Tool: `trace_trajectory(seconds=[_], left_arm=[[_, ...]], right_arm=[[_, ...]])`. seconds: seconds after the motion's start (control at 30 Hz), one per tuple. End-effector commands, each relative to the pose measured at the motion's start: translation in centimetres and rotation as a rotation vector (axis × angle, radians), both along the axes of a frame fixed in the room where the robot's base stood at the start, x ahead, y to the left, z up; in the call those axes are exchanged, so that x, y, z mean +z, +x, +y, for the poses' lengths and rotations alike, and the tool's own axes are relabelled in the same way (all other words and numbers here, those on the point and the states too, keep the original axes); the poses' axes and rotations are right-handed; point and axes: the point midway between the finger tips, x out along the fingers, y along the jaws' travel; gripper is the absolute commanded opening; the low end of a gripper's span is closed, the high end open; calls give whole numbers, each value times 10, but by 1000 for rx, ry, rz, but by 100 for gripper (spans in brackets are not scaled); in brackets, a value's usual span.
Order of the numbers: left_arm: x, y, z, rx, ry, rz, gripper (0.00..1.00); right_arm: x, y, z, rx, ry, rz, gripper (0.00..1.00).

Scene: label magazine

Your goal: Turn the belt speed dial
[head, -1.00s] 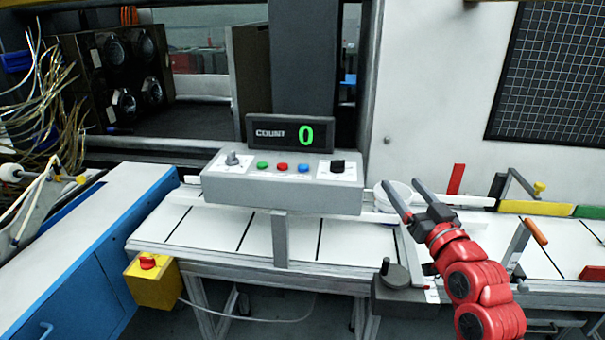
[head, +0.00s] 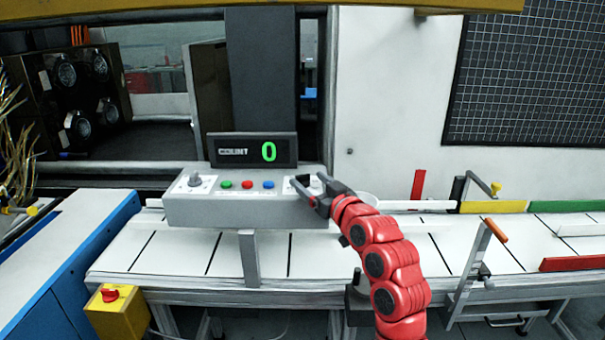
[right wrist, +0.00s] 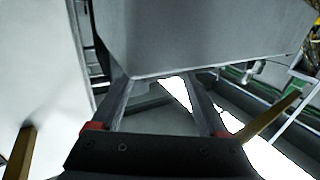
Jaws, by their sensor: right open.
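The grey control box (head: 240,209) stands on a post above the white belt. A grey knob (head: 195,181) sits on a white plate at the box's left end. The black knob at the right end is hidden behind my right gripper (head: 309,182). The labels are too small to read, so I cannot tell which knob is the speed dial. My right gripper is open at the box's right end. In the right wrist view, the grey box (right wrist: 215,40) fills the top, just beyond my open fingers; contact is unclear. My left gripper is out of view.
Green, red and blue buttons (head: 247,185) lie between the knobs. A count display (head: 252,150) reading 0 stands behind the box. A yellow box with a red button (head: 110,295) is at the lower left. Guide rails and a post with an orange handle (head: 496,231) stand to the right.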

Motion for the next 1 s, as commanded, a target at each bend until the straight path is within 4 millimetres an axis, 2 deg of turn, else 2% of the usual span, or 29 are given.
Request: trace_trajectory(seconds=[0.1, 0.3, 0.7, 1.0], left_arm=[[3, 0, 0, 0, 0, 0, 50], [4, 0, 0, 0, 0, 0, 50], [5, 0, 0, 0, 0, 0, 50], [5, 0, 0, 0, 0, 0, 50]], right_arm=[[0, 16, 10, 1, 0, 4, 78], [1, 31, 19, 0, 2, -1, 78], [-1, 36, 21, -1, 0, 0, 76], [0, 36, 21, -1, 1, -1, 22]])
